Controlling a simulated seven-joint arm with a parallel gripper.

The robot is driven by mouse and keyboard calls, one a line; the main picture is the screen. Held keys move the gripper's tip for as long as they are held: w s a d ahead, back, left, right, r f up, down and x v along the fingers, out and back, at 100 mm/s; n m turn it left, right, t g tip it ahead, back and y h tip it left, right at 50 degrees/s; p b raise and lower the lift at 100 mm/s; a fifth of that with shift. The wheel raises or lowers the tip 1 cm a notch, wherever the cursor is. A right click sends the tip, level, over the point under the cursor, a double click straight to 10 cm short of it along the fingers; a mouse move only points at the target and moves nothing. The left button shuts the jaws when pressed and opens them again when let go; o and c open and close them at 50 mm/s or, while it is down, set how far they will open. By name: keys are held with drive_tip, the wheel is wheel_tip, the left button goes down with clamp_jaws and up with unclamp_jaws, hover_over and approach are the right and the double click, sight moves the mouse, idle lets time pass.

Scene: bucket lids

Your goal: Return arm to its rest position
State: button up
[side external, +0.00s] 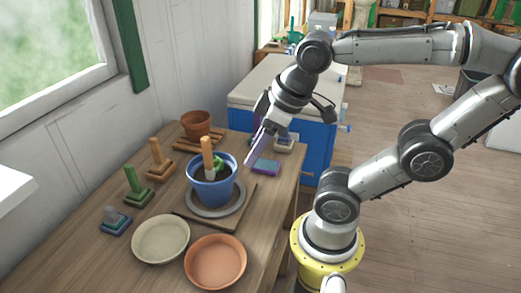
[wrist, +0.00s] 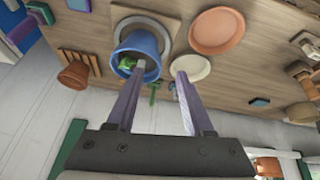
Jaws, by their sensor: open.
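My gripper (side external: 257,145) is open and empty, with its purple fingers pointing down above the wooden table near its back right edge. It also shows in the wrist view (wrist: 158,76), where its two fingers are spread apart with nothing between them. In the side view the fingers are to the right of the blue pot (side external: 210,190) and apart from it. The pot stands upright on a grey round plate (side external: 232,209), with a wooden-handled tool (side external: 207,155) and a small green plant (side external: 217,163) inside it.
A terracotta pot (side external: 196,124) stands at the back. Cream (side external: 160,240) and orange (side external: 215,262) dishes lie in front. Green (side external: 133,181) and wooden-handled (side external: 157,157) stamps stand at left. A purple block (side external: 265,167) lies beneath my gripper. A blue cooler (side external: 290,130) stands behind the table.

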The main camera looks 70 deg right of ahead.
drive_tip(key=shift+s+a+f+m, duration=0.1)
drive_tip(key=shift+s+f+m, duration=0.35)
drive_tip(key=shift+m, duration=0.35)
